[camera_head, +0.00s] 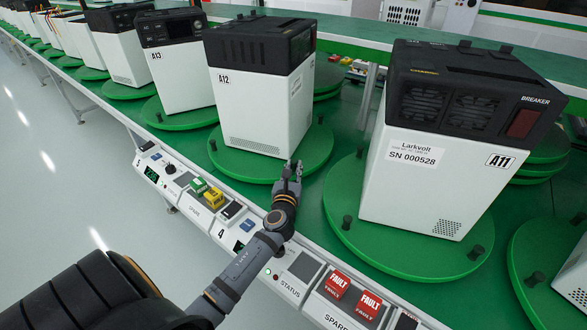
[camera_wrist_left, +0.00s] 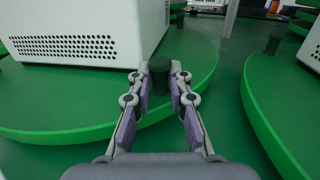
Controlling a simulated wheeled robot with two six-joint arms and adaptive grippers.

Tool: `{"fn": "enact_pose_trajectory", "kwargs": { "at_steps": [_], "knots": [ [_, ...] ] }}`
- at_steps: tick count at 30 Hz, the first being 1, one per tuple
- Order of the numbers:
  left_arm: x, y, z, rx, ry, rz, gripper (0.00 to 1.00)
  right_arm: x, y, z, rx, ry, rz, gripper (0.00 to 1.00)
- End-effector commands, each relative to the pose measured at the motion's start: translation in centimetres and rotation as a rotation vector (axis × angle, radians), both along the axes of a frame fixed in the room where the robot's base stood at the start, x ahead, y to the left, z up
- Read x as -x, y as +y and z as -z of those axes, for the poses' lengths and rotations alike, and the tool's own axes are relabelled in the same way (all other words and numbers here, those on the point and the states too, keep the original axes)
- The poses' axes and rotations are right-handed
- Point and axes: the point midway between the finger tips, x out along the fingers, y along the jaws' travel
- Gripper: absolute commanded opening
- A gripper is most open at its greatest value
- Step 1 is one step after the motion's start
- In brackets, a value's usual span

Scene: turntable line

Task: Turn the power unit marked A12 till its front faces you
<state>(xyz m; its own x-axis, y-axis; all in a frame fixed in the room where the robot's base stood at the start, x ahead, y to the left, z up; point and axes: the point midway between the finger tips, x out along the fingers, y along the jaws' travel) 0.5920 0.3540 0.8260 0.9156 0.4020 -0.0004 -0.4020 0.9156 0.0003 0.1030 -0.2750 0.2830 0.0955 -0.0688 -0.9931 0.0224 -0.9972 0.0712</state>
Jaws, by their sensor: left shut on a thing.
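The power unit marked A12 (camera_head: 250,109) is a white box with a black top. It stands on a round green turntable (camera_head: 228,164). The face toward me has the A12 label at upper left, a vent slot low down and a plain black upper band; a narrower face with a small label shows on its right. My left gripper (camera_head: 291,172) is at the turntable's near right edge. In the left wrist view its fingers (camera_wrist_left: 159,86) are shut on a dark upright peg (camera_wrist_left: 158,66) on that turntable, beside the unit's vented lower wall (camera_wrist_left: 65,45). My right gripper is not in view.
Unit A11 (camera_head: 424,190) stands close by on the right on its own turntable (camera_head: 400,262), with pegs. Unit A13 (camera_head: 180,77) stands on the left. A control rail (camera_head: 192,213) with FAULT blocks (camera_head: 337,285) and yellow and green blocks runs below my left arm.

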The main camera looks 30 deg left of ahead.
Motion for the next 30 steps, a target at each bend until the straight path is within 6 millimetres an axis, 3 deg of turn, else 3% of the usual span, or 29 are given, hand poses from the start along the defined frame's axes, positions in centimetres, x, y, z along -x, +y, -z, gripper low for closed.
{"fn": "enact_pose_trajectory", "kwargs": {
  "at_steps": [11,21,30],
  "knots": [
    [-0.2,-0.1,0.0,0.002,-0.001,0.0,0.0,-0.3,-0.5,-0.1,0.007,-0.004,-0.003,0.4],
    [-5.0,-2.6,0.0,0.003,-0.003,0.001,0.0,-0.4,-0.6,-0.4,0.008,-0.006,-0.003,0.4],
    [-5.2,-2.8,0.1,0.001,0.001,0.002,0.0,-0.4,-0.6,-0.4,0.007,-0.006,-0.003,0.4]
  ]
}}
